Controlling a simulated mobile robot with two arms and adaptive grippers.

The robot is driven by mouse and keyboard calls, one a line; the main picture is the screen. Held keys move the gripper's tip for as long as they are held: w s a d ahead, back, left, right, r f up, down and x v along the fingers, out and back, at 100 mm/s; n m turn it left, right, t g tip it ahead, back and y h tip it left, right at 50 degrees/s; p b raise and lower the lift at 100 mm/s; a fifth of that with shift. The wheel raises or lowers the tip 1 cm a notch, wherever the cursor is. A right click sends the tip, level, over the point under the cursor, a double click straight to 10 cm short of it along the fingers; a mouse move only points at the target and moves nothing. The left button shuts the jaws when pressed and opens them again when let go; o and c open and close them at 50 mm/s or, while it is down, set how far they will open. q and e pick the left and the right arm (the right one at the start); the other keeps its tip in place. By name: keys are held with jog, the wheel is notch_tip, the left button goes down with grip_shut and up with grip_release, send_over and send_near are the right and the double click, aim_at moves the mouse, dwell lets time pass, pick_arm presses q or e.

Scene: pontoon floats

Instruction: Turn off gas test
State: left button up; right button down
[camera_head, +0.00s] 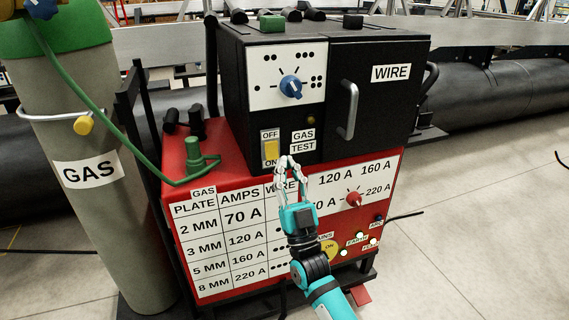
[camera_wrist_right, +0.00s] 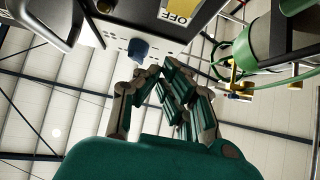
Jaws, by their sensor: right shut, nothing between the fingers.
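The gas test switch (camera_head: 271,149) is a yellow rocker on the front of the black wire feeder, with OFF above it, ON below it and a GAS TEST label to its right. I cannot tell which side is pressed in. My right gripper (camera_head: 289,160) is shut and empty. Its fingertips point up in front of the panel, just right of and below the rocker; contact is unclear. In the right wrist view, the gripper (camera_wrist_right: 160,72) appears below the upside-down OFF label and the yellow switch edge (camera_wrist_right: 201,5). My left gripper is not in view.
A blue knob (camera_head: 291,86) sits above the switch, and a door handle (camera_head: 348,109) to its right. The red welder (camera_head: 180,151) below carries a red dial (camera_head: 353,199). A grey gas cylinder (camera_head: 84,125) stands left, with a green hose (camera_head: 73,82). Open floor lies at right.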

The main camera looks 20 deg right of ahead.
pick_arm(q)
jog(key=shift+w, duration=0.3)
pick_arm(e)
jog(key=s+v, duration=0.1)
jog(key=v, duration=0.7)
jog(key=shift+s, duration=0.25)
jog(key=shift+r, duration=0.1)
